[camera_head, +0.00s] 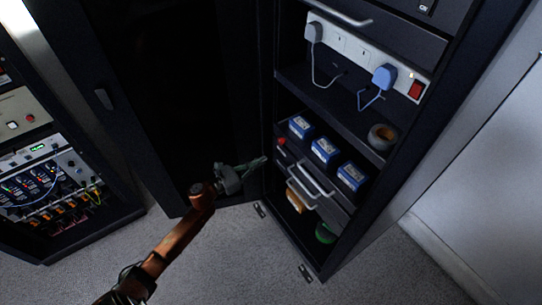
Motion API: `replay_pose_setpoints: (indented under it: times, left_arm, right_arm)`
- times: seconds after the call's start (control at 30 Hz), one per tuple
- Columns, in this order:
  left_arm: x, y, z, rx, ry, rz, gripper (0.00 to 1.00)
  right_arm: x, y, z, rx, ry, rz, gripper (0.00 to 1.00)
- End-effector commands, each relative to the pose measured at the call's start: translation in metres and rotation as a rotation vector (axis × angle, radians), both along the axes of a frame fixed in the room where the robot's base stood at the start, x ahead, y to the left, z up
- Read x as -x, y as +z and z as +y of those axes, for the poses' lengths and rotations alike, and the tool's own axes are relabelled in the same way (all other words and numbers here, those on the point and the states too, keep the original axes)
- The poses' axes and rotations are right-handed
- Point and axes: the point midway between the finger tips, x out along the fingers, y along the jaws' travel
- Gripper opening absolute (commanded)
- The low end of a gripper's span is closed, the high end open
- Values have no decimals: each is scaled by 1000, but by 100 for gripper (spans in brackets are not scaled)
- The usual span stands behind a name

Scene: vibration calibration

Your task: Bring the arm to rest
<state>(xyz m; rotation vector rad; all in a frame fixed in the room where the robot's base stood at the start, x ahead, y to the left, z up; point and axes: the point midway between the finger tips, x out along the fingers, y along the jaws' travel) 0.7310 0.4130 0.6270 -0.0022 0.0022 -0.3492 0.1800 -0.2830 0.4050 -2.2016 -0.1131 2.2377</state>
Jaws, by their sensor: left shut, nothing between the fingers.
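My left arm comes in from the bottom left in the head view, with orange-brown links. Its left gripper (256,163) is shut and empty. It points right, towards the left side of the open cabinet (268,190), near the lower shelves. I cannot tell whether the fingertips touch the cabinet. My right gripper is out of view.
The cabinet holds a power strip (347,45) with plugs, a tape roll (382,136), several blue boxes (325,150) and drawer handles (318,180). Its dark door (150,110) stands open on the left. An equipment rack (45,175) is at far left. Grey carpet (230,260) is clear in front.

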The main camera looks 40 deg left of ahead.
Motion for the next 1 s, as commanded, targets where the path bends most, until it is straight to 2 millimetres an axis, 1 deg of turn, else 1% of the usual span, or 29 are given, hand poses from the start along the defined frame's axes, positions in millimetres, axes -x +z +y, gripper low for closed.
replay_pose_setpoints:
  times: [0.03,0.1,0.2,0.3,0.5,0.73,0.77,0.87,0.97,1.0]
  left_arm:
    - [10,4,0,2,-5,-2,0]
    - [21,4,2,2,-8,-3,0]
    - [35,3,7,1,-9,-3,0]
    - [45,2,11,1,-10,-3,0]
    - [53,1,15,0,-9,-2,0]
    - [56,-3,16,26,5,11,0]
    - [57,-6,17,50,19,24,0]
    - [69,-25,24,211,110,104,0]
    - [93,-60,36,498,278,231,0]
    - [108,-78,41,634,360,287,0]
  right_arm:
    - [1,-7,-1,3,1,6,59]
    - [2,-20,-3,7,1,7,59]
    - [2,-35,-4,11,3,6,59]
    - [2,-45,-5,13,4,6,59]
    - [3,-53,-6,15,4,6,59]
    - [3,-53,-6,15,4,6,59]
    - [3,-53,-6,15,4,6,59]
    - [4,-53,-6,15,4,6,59]
    - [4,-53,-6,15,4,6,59]
    - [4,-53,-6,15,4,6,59]
